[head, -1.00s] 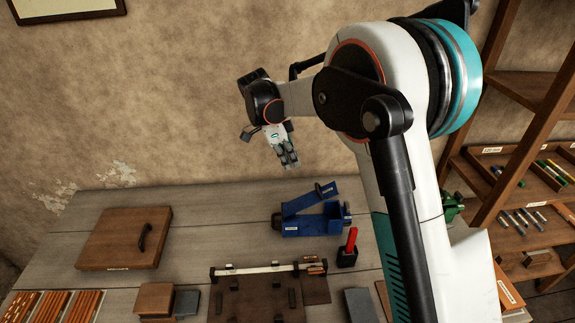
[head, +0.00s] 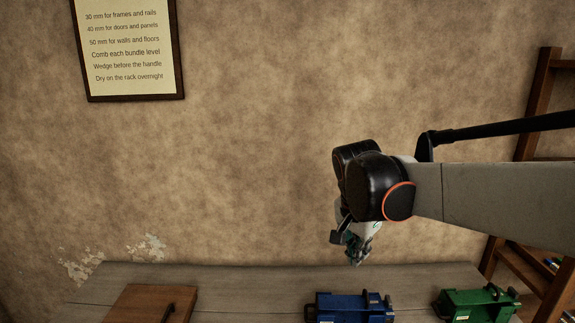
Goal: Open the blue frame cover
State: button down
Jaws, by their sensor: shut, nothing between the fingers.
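The blue frame (head: 350,307) sits on the workbench at the bottom middle of the head view, cut off by the lower edge. A dark knob or fitting shows at its right end. I cannot tell how its cover lies from this angle. My gripper (head: 357,260) appears above the blue frame in the picture, pointing down, with a gap between them. Its fingers are shut and empty.
A green frame (head: 477,304) stands to the right on the workbench (head: 255,284). A brown wooden board with a dark handle (head: 150,304) lies at the left. A wooden shelf (head: 538,110) stands at the right. A framed notice (head: 130,45) hangs on the wall.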

jog(key=s+d+f+n+t+b, duration=0.1)
jog(key=s+f+n+b, duration=0.1)
jog(key=s, duration=0.4)
jog(key=s+d+f+n+t+y+b, duration=0.1)
jog(key=s+f+n+t+b, duration=0.1)
jog(key=s+f+n, duration=0.3)
jog(key=s+d+f+n+t+b, duration=0.1)
jog(key=s+d+f+n+b, duration=0.1)
jog(key=s, duration=0.7)
jog(key=shift+f+n+t+y, duration=0.3)
jog(key=shift+f+n+y, duration=0.1)
jog(key=shift+f+n, duration=0.3)
